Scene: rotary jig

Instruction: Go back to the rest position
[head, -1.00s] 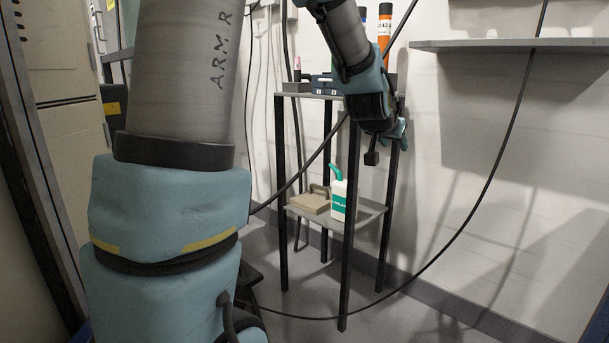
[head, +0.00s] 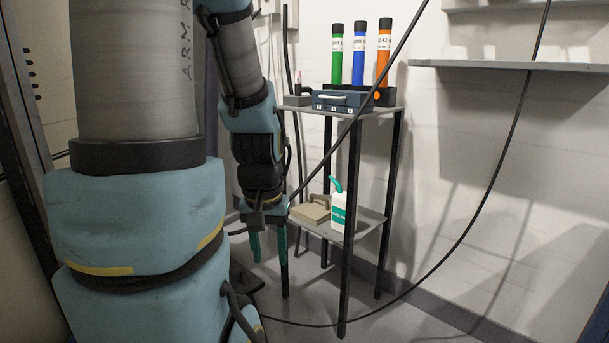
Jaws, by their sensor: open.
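My gripper (head: 269,246) hangs at the end of my arm in the head view, fingers pointing down. Its two teal fingers are apart, with nothing visible between them. It is at the left of the metal rack (head: 352,225), at about the height of the lower shelf in the picture. How far it is from the rack's front left leg I cannot tell. My large upper arm link fills the left of the view and hides what is behind it.
The rack's top holds a dark blue box (head: 342,101) and green (head: 337,60), blue (head: 358,58) and orange (head: 384,58) tubes. Its lower shelf holds a white-and-teal bottle (head: 339,210) and a beige case (head: 311,211). A black cable (head: 478,205) loops across the right side.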

